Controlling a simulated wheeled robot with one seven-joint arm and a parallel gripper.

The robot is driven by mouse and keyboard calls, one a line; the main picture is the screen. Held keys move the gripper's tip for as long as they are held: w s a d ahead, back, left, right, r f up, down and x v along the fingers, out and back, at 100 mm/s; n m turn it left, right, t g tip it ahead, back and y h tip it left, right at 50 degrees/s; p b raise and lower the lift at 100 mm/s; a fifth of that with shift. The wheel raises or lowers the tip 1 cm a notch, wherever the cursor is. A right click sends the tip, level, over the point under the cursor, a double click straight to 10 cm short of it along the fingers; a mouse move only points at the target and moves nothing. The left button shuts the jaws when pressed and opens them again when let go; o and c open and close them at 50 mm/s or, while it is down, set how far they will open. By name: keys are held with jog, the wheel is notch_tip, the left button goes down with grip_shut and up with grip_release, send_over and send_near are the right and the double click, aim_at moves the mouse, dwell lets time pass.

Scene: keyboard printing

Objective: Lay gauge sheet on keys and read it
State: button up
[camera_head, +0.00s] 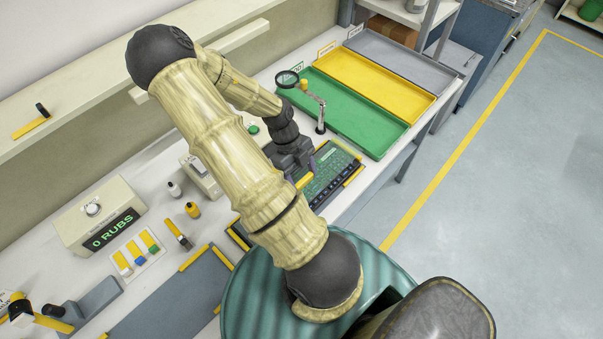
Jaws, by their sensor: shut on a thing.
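The keyboard (317,197) lies on the white bench near its front edge, with dark keys along its near side. A green, marked surface (334,166) shows over most of the keys; it looks like the gauge sheet, but I cannot tell whether it touches them. My gripper (299,174) is at the keyboard's left end, pointing down and shut on what looks like the gauge sheet's edge. A small yellow piece (305,181) shows by the fingertips. The fingers are mostly hidden by my wrist, and any readings are too small to make out.
Green (385,147), yellow (414,107) and grey (440,82) trays lie beyond.

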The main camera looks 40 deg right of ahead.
notch_tip(320, 180, down, 4)
jog(key=b, duration=0.2)
jog(key=shift+w+f+b, duration=0.15)
jog(key=shift+b, duration=0.15)
jog(key=shift+s+f, duration=0.2)
jog(key=shift+f, duration=0.15)
jog(key=shift+w, duration=0.1)
jog(key=shift+s+r, duration=0.1)
jog(key=shift+s, duration=0.1)
jog(key=shift+w, duration=0.15)
dwell(0.7)
jog(key=shift+f, duration=0.7)
dwell(0.8)
